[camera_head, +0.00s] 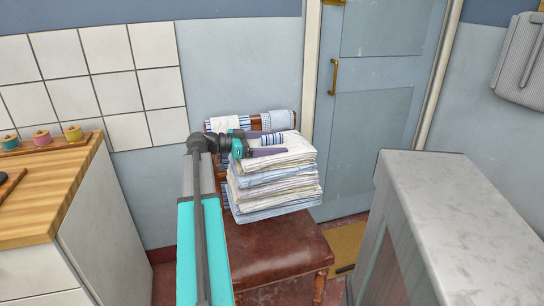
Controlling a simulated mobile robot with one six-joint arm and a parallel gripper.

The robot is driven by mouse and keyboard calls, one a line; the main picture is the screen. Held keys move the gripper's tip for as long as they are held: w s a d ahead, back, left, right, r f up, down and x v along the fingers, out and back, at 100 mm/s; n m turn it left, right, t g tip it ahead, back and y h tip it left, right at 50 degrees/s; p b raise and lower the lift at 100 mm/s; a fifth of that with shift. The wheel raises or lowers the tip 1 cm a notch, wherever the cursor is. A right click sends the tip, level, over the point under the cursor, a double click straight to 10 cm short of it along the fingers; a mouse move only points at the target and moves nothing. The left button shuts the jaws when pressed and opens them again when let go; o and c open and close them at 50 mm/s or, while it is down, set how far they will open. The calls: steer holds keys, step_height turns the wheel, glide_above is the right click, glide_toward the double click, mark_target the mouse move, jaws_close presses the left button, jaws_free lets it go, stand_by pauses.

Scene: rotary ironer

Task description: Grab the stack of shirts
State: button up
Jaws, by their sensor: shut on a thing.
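The stack of shirts (275,185) is a tall pile of folded white and pale blue cloth. A striped piece of cloth shows between the fingers. The exact grip on the layers is too small to tell.
A wooden-topped counter (60,195) with thread spools (73,132) stands at left. A grey marbled cabinet (450,220) stands close at right. Striped cloth (278,120) hangs over the chair back. A blue door (375,110) is behind. A narrow floor gap lies right of the chair.

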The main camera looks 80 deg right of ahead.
steer(key=shift+r, duration=3.65)
